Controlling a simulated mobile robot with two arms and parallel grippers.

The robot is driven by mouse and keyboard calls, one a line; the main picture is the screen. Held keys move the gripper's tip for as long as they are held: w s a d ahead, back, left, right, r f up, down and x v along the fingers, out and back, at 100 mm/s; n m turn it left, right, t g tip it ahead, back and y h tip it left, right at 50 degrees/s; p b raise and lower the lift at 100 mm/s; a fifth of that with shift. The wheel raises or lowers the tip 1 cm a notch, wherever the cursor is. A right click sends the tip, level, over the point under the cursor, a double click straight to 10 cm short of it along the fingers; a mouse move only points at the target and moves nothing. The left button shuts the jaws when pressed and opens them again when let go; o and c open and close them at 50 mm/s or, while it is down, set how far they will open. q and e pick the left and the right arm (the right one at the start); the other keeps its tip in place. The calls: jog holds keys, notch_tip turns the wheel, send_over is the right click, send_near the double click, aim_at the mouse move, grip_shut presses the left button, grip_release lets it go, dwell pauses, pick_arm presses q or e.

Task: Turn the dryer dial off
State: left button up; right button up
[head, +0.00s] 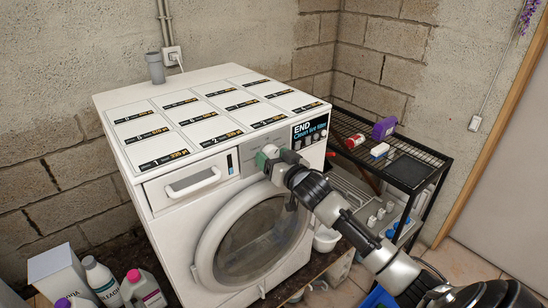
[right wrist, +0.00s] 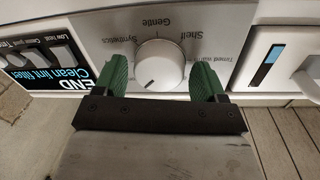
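The white dryer (head: 250,245) stands against the wall in the head view. Its round white dial (right wrist: 160,65) shows in the right wrist view, which is upside down; the dial's mark points to the lower left there. Labels such as "Gentle", "Shelf" and "Synthetics" ring the dial. My right gripper (right wrist: 160,78) has green fingers, one on each side of the dial, with narrow gaps between. It is open. My left gripper is not in view.
The dryer's display (head: 310,130) reads "END Clean lint filter". A drawer handle (head: 193,182) sticks out left of the dial, and the round door (head: 205,255) is below. A black wire rack (head: 440,155) with items stands on the right. Bottles (head: 102,280) stand at lower left.

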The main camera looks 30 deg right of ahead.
jog(key=c, duration=0.7)
jog(key=shift+n, duration=0.3)
jog(key=n, duration=0.4)
jog(key=shift+n+t+b, duration=0.3)
jog(key=shift+n, duration=1.9)
jog(key=o, duration=0.9)
